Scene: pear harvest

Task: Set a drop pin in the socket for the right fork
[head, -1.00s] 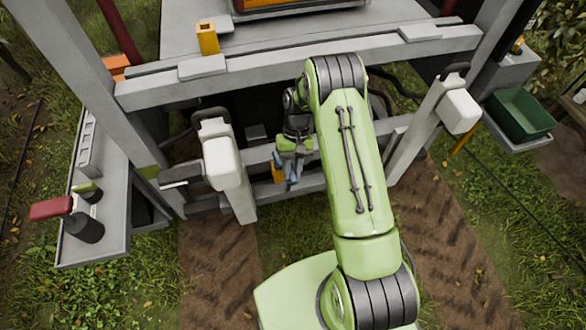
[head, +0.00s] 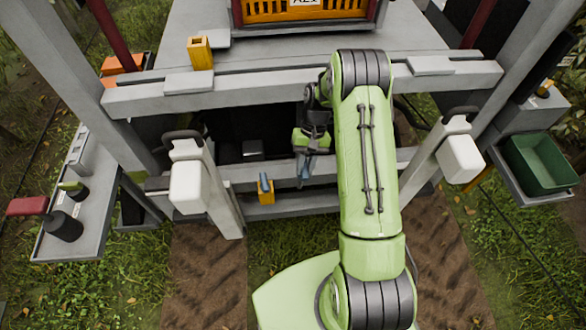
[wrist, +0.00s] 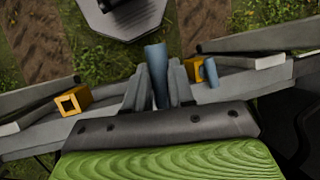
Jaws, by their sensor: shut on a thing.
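My gripper (head: 304,160) is shut on a blue-grey drop pin (wrist: 156,70), which also shows in the head view (head: 304,176). The pin is held clear, between two yellow sockets on the low rail. The wrist view looks back at my base, so its sides are swapped. An empty yellow socket with a square hole (wrist: 70,103) is at its left; in the head view my arm hides that socket. The other yellow socket (wrist: 193,69) is at its right, with a second pin (wrist: 212,74). In the head view this socket (head: 266,197) has the second pin (head: 264,181) upright in it.
White-headed posts stand to the left (head: 187,188) and right (head: 460,158) of my arm. A grey crossbeam (head: 300,88) with a yellow block (head: 200,53) runs behind. A side shelf (head: 95,215) is at left, a green bin (head: 541,163) at right.

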